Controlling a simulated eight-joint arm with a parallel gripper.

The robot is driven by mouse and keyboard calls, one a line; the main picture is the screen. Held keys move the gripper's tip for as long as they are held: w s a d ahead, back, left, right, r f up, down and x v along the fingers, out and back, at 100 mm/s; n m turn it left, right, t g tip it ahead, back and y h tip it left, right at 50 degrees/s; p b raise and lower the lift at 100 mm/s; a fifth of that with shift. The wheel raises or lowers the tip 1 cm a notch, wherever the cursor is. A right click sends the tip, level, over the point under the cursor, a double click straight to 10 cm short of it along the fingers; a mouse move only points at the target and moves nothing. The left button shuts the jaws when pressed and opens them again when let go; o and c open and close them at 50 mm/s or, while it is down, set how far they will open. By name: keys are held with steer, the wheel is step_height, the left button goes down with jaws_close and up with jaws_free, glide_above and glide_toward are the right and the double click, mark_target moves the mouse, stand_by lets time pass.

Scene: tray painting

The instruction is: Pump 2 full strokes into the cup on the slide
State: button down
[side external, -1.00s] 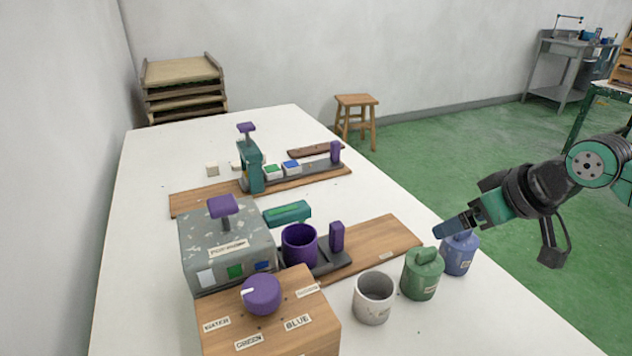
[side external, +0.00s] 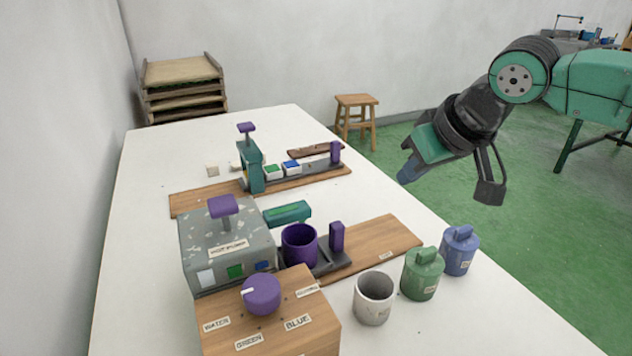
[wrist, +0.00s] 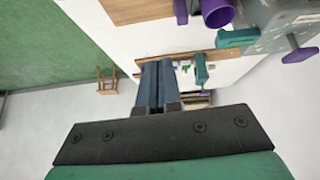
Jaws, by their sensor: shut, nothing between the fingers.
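The purple cup (side external: 299,245) stands on the dark slide (side external: 332,266) under the teal spout (side external: 287,213) of the grey speckled pump box (side external: 228,250). The pump's purple handle (side external: 223,206) stands raised on top of the box. A purple block (side external: 337,236) rises at the slide's right end. My gripper (side external: 405,176) is shut and empty, in the air off the table's right edge. In the wrist view its two blue fingers (wrist: 158,85) lie together, and the purple cup (wrist: 217,12) shows at the top edge.
A wooden box with a purple knob (side external: 261,294) and colour labels stands in front. A grey-white cup (side external: 373,298), a green canister (side external: 422,273) and a blue canister (side external: 460,250) stand on the right. A second teal press (side external: 250,166) stands farther back.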

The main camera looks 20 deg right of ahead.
steer(key=a+r+t, duration=0.1)
steer(key=a+r, duration=0.3)
steer(key=a, duration=0.6)
steer(key=w+a+r+t, duration=0.1)
steer(key=a+r, duration=0.4)
steer(key=a, duration=0.6)
steer(key=shift+w+a, duration=0.15)
steer(key=shift+w, duration=0.15)
glide_above(221, 196)
steer(key=s, duration=0.3)
step_height(221, 196, down, 7)
steer(key=shift+w+r, duration=0.1)
steer(key=shift+r, duration=0.05)
step_height(221, 196, down, 3)
steer(key=shift+w+f, duration=0.1)
steer(key=shift+f, duration=0.55)
